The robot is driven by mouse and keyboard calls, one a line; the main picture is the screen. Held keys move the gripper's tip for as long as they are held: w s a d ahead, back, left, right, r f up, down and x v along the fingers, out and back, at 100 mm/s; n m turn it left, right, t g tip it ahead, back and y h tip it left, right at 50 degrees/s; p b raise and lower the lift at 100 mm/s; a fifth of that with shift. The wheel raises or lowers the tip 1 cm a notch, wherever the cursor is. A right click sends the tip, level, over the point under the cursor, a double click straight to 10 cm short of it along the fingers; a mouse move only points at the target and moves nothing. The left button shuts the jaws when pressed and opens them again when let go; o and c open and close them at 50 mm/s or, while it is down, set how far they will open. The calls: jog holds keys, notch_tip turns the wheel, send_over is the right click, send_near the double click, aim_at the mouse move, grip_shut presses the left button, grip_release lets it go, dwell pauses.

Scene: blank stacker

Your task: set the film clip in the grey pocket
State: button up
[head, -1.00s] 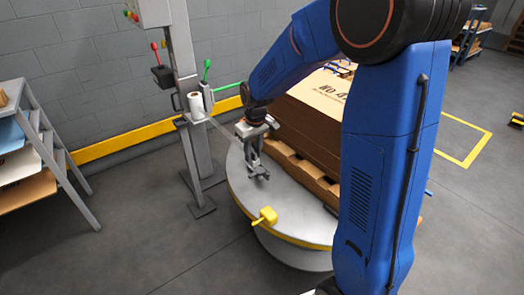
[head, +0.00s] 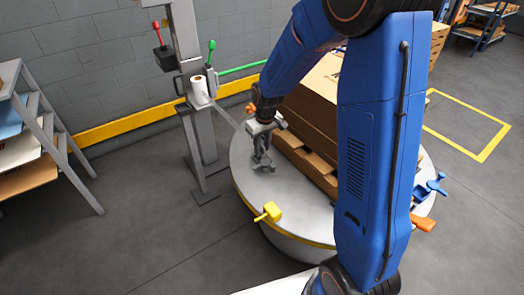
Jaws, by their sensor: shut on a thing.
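My gripper (head: 263,162) is low over the near-left part of the round grey turntable (head: 300,218), in front of the pallet. It is shut on a small grey piece, which looks like the film clip; its outline blends with the fingers. A pale strip of film (head: 227,116) runs from the white film roll (head: 200,90) on the post towards my gripper. A grey holder (head: 211,79) with a green handle is fixed to the post beside the roll. I cannot tell for sure whether this is the grey pocket.
A brown carton load on a pallet (head: 317,170) fills the turntable's far side. A yellow piece (head: 268,212) sits at its near rim. A blue piece (head: 431,186) and an orange piece (head: 423,222) are at its right rim. A grey rack (head: 55,135) stands left; floor between is clear.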

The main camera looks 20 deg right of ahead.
jog(key=shift+f, duration=1.1)
jog(key=shift+f, duration=0.1)
jog(key=o, duration=1.1)
jog(key=shift+o, duration=0.2)
